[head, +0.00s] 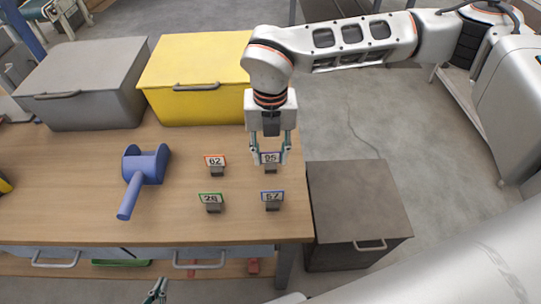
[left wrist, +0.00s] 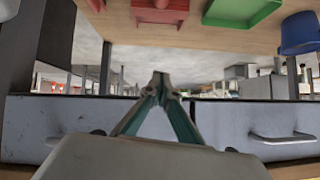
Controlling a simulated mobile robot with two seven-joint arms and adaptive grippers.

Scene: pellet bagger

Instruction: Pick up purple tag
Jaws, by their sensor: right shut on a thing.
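The purple-edged tag (head: 270,158), numbered like 95, is on its dark block at the right side of the wooden table. My right gripper (head: 270,157) points down over it, with one finger on each side, and is shut on it. Whether the tag touches the table cannot be told. My left gripper (head: 155,292) is low at the front, below the table's front edge and far from the tags. In the left wrist view its fingertips (left wrist: 160,78) meet with nothing between them.
Tags with red (head: 215,161), green (head: 210,199) and blue (head: 272,196) edges stand close by. A blue scoop (head: 142,178) lies left of them. Grey (head: 85,85) and yellow (head: 195,75) boxes stand behind. A dark cabinet (head: 355,205) stands right of the table (head: 70,190).

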